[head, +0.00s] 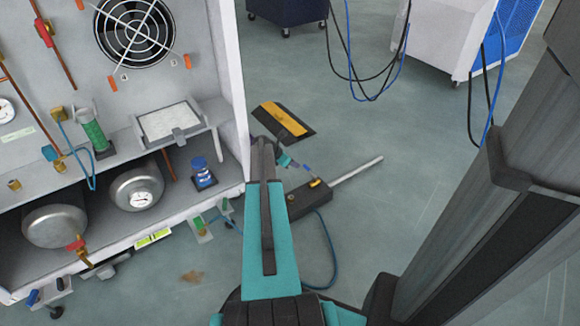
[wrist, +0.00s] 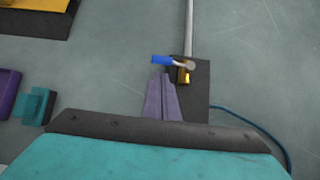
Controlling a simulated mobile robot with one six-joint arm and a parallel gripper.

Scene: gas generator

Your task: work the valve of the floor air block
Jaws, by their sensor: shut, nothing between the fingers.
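The floor air block is a dark box (head: 306,201) on the floor right of the cabinet, partly hidden by my arm. It also shows in the wrist view (wrist: 193,104), behind my fingers. A valve with a blue handle (wrist: 161,59) and a brass body (wrist: 184,76) sits at its pipe end. The handle points left, across the line of the grey pipe (wrist: 189,28). My gripper (wrist: 166,76) is shut and empty, its purple fingertips just below the handle in the picture. I cannot tell whether they touch it. In the head view my arm hides most of the gripper.
A black and yellow ramp (head: 284,122) lies beyond the block. A blue hose (wrist: 250,122) runs from the block across the floor. The white cabinet (head: 234,80) with tanks and fittings stands left. Wheeled units with hanging cables stand at the back. Floor right of the pipe is clear.

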